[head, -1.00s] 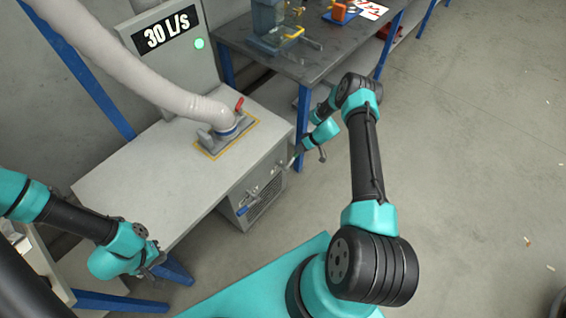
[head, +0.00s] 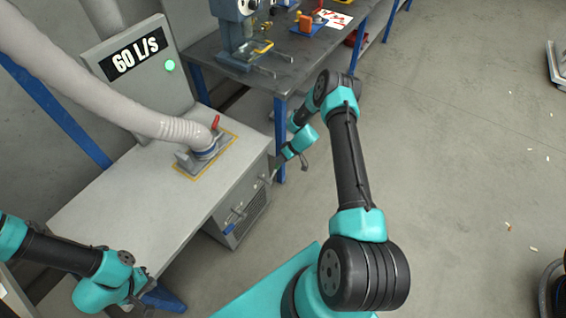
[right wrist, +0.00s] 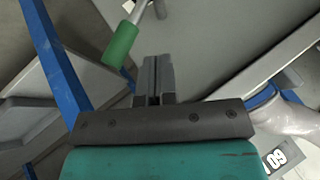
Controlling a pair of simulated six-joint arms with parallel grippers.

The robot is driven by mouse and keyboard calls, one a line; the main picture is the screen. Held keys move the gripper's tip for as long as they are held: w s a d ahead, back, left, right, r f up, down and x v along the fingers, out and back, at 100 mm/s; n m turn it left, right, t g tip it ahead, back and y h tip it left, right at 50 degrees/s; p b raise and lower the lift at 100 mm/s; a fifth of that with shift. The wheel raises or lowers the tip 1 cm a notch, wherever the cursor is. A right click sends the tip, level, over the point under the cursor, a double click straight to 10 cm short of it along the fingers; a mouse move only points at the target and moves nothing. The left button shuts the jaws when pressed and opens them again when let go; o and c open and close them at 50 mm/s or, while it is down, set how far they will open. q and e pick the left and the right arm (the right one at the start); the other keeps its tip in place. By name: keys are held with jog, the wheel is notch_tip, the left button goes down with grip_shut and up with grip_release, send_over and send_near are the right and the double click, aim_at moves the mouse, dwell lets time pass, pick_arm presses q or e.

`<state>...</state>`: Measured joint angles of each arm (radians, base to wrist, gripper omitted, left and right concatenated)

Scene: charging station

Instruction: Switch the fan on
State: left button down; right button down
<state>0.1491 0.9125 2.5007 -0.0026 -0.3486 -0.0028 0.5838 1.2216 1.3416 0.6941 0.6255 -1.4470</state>
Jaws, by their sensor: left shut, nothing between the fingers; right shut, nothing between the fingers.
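The grey fan unit (head: 125,205) has a panel with a display (head: 134,60) that reads "60 L/s" and a lit green light (head: 170,66). A hose runs to a fitting with a red lever (head: 215,122) on its top. A green-handled lever (right wrist: 121,45) shows in the right wrist view, just beside my right gripper (right wrist: 156,62), which is shut and empty. In the head view my right gripper (head: 275,172) is at the front's far end. My left gripper (head: 143,283) is shut and empty at the near left.
A dark workbench (head: 290,60) with blue legs and a press (head: 238,30) stands behind the unit. Open concrete floor (head: 450,130) lies to the right.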

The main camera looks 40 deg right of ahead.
jog(key=v, duration=0.9)
jog(key=shift+d, duration=0.55)
jog(key=shift+f, duration=0.1)
jog(key=s+a+r+m+g+h, duration=0.1)
jog(key=s+a+r+m, duration=0.1)
jog(key=s+a, duration=0.8)
jog(key=s+a+r+m+g+h, duration=0.1)
jog(key=s+a+r, duration=0.4)
jog(key=s+a, duration=0.5)
jog(key=a+m+h, duration=0.1)
jog(key=a, duration=0.5)
jog(key=shift+s, duration=0.2)
